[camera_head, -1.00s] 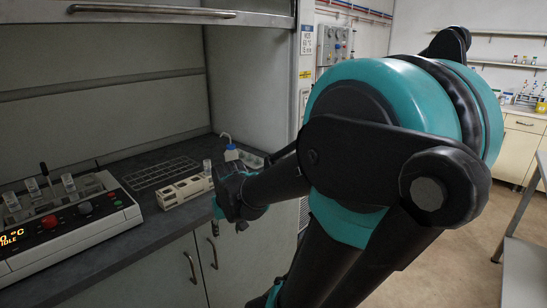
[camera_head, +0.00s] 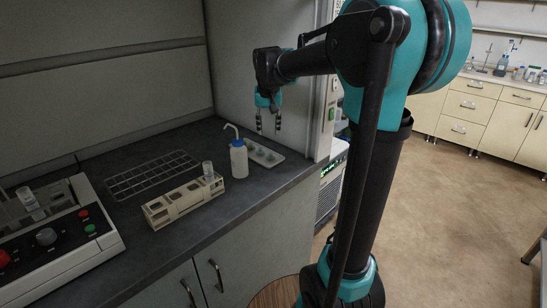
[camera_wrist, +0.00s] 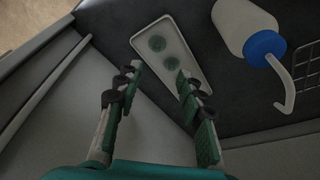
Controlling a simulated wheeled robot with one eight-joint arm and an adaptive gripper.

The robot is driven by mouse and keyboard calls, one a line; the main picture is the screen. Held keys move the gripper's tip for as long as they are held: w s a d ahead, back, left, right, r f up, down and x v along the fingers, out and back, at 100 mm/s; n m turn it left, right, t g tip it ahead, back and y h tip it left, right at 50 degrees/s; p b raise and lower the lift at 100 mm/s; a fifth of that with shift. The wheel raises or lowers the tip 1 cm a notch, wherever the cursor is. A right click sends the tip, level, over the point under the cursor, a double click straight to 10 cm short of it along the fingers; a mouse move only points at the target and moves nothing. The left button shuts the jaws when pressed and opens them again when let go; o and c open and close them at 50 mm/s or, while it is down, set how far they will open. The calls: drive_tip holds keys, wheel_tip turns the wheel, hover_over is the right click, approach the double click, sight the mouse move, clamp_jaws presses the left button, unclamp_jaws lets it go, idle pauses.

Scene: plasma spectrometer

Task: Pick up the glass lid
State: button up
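The glass lids are small greenish discs on a white tray (camera_head: 279,158) at the right end of the hood bench. My gripper (camera_head: 268,127) is open and empty, pointing down above the tray. In the wrist view, the fingers of my gripper (camera_wrist: 155,80) stand apart, with the tray beyond and between them. Nothing touches the lids.
A white wash bottle (camera_head: 239,160) with a blue cap and bent spout stands just left of the tray. A beige rack (camera_head: 182,202) with a small vial (camera_head: 208,170), a wire rack (camera_head: 150,175) and a control unit (camera_head: 70,232) lie further left. The hood's side wall rises behind the tray.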

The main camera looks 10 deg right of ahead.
hover_over(271, 154)
drive_tip(key=s+a, duration=0.1)
wheel_tip(271, 154, down, 7)
drive_tip(key=shift+s, duration=0.1)
drive_tip(key=x, duration=0.4)
drive_tip(key=shift+d, duration=0.3)
drive_tip(key=shift+f, duration=0.6)
drive_tip(key=shift+c, duration=0.6)
drive_tip(key=c, duration=0.7)
